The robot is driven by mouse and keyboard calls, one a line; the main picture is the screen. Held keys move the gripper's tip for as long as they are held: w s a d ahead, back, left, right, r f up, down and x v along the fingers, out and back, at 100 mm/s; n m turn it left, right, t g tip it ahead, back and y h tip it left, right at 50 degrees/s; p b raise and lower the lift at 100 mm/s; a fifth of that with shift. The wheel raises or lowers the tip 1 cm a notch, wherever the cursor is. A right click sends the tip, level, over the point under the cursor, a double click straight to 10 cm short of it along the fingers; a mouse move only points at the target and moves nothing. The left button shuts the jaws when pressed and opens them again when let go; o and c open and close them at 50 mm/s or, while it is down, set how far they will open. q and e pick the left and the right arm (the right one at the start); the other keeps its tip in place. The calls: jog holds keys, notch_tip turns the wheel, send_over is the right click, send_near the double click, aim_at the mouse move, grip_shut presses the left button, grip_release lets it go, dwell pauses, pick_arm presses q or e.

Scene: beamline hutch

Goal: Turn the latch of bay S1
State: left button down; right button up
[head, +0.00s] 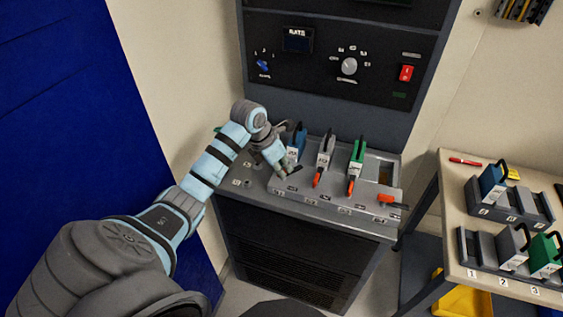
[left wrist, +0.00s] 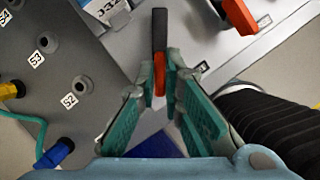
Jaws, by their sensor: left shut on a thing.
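The latch of bay S1 (left wrist: 160,38), a slim lever with a black part and an orange part, runs between my left fingertips in the left wrist view. My left gripper (left wrist: 162,75) is shut on its orange part. In the head view my left gripper (head: 284,172) points down at the front of the leftmost bay; its fingers hide most of the latch, and only a dark end shows beside them. A blue module (head: 298,138) stands upright in that bay. My right gripper is not in view.
To the right stand a grey module (head: 325,150) and a green module (head: 357,153) with orange latches close by. The far-right bay (head: 386,173) looks empty, its orange latch (head: 386,199) lying sideways. A side table (head: 455,215) holds racks with more modules.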

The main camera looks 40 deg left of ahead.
pick_arm(q)
jog(key=n, duration=0.1)
jog(key=n+y+p, duration=0.1)
jog(key=n, duration=0.1)
jog(key=shift+d+r+n, duration=0.1)
jog(key=shift+r+n, duration=0.1)
jog(key=shift+n, duration=0.1)
jog(key=shift+w+n+y+p, duration=0.1)
jog(key=shift+n+y+p, duration=0.7)
jog(key=shift+n, duration=0.9)
jog(key=shift+f, duration=0.1)
jog(key=c, duration=1.7)
grip_release()
jog(key=v, duration=0.7)
jog(key=shift+d+r, duration=0.15)
jog(key=shift+r, duration=0.05)
